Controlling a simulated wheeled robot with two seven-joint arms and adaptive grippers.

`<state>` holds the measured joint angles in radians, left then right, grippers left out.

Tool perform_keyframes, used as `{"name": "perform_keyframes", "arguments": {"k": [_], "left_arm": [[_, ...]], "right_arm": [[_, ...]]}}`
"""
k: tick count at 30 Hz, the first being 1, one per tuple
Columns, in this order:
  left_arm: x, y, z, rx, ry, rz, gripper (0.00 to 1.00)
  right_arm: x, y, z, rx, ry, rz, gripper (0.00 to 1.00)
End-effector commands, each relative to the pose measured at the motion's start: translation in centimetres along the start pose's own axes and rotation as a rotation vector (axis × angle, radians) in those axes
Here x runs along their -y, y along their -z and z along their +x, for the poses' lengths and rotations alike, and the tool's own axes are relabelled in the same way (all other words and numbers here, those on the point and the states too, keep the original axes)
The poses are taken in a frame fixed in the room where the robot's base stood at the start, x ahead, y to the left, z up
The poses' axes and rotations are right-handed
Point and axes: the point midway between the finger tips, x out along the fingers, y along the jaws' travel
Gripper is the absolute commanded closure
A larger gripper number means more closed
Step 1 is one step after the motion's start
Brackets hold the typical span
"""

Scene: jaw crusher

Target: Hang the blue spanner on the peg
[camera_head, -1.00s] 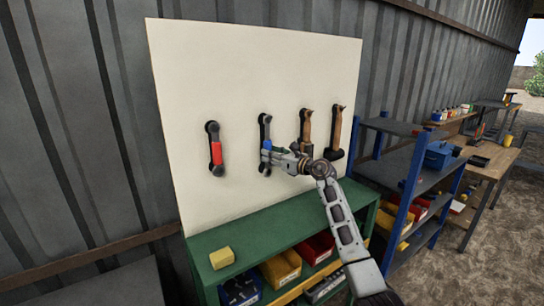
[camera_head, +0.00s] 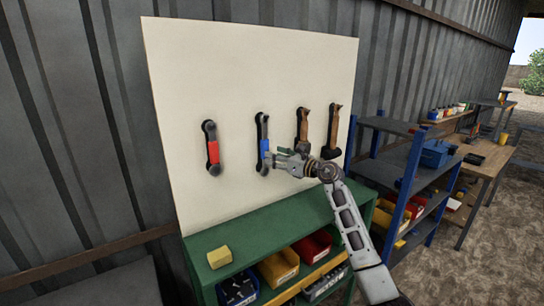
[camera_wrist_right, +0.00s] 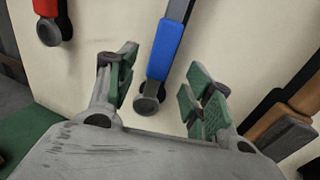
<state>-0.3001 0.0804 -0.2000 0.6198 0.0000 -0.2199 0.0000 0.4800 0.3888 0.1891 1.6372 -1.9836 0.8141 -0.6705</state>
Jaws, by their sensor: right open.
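The blue spanner (camera_head: 263,147) hangs upright against the cream board (camera_head: 260,60), between the red spanner and the hammers. It has a dark body with a blue grip. Its peg is hidden behind its upper end. In the right wrist view, the blue spanner (camera_wrist_right: 165,50) hangs between and beyond the fingers, its lower end near them. My right gripper (camera_head: 278,158) is open and empty, just right of the spanner's lower half; its two green-padded fingers also show in the wrist view (camera_wrist_right: 160,90). I cannot tell whether a finger touches the spanner. My left gripper is not in view.
A red spanner (camera_head: 212,150) hangs to the left, and two hammers (camera_head: 303,128) hang to the right. Below the board stands a green shelf (camera_head: 262,230) with a yellow block (camera_head: 220,257) on top and several bins inside. A blue shelf (camera_head: 400,170) stands at right.

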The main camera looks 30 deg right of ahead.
Motion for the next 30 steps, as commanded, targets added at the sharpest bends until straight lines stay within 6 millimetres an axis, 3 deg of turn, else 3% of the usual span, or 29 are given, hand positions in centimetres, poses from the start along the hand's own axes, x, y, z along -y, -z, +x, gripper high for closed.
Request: {"name": "perform_keyframes", "arguments": {"k": [21,30], "left_arm": [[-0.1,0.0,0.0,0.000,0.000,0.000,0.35],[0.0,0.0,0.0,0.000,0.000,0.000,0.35]], "right_arm": [[0.0,0.1,-6.8,-0.001,0.000,0.000,0.48],[-0.1,0.0,-8.2,0.000,-0.001,0.000,0.48]]}}
